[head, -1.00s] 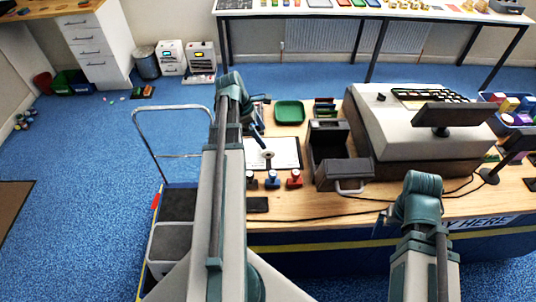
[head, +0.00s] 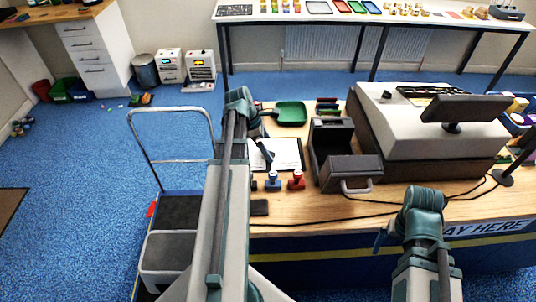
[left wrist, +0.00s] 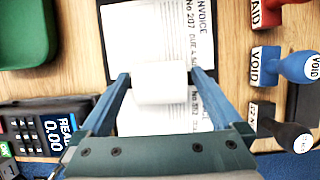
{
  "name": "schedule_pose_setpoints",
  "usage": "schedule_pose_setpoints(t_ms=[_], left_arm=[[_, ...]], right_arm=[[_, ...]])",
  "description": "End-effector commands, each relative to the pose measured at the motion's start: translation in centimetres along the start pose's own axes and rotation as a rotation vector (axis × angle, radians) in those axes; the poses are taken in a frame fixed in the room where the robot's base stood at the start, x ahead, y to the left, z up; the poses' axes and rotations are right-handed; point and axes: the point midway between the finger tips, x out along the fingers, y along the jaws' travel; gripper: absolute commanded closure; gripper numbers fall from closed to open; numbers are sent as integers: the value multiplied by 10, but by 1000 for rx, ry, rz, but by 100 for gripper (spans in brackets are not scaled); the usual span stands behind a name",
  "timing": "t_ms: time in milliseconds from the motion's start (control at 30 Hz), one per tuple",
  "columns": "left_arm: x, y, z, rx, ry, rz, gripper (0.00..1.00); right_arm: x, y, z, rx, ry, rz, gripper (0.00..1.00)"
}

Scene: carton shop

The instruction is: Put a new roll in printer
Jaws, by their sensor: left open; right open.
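A white paper roll (left wrist: 160,84) lies on the clipboard of invoices (left wrist: 113,35) in the left wrist view. My left gripper (left wrist: 160,76) is open, with one finger on each side of the roll; I cannot tell whether they touch it. In the head view my left gripper (head: 265,150) is over the clipboard (head: 289,153), and the roll is hidden there. The dark box with an open bay, which looks like the printer (head: 348,172), stands to the right on the counter. My right gripper (head: 380,240) is low at the counter's front edge, away from these things.
Blue (head: 273,180) and red (head: 296,180) stamps stand in front of the clipboard. A green tray (head: 291,112) lies behind it. A card reader (left wrist: 45,127) shows in the left wrist view. The large till (head: 425,130) stands right of the printer. A black cable crosses the counter front.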

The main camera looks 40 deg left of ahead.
Motion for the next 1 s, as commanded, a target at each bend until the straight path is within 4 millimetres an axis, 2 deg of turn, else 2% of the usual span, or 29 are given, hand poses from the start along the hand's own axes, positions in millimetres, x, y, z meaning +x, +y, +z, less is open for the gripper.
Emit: schedule_pose_setpoints(t_ms=[233,700,733,767,1000], left_arm=[[1,0,0,-1,0,0,2],[1,0,0,-1,0,0,86],[1,0,0,-1,0,0,87],[1,0,0,-1,0,0,96],[-1,0,1,-1,0,0,96]], right_arm=[[1,0,0,0,0,0,0],[1,0,0,0,0,0,0],[1,0,0,0,0,0,0],[1,0,0,0,0,0,0],[-1,0,0,0,0,0,0]])
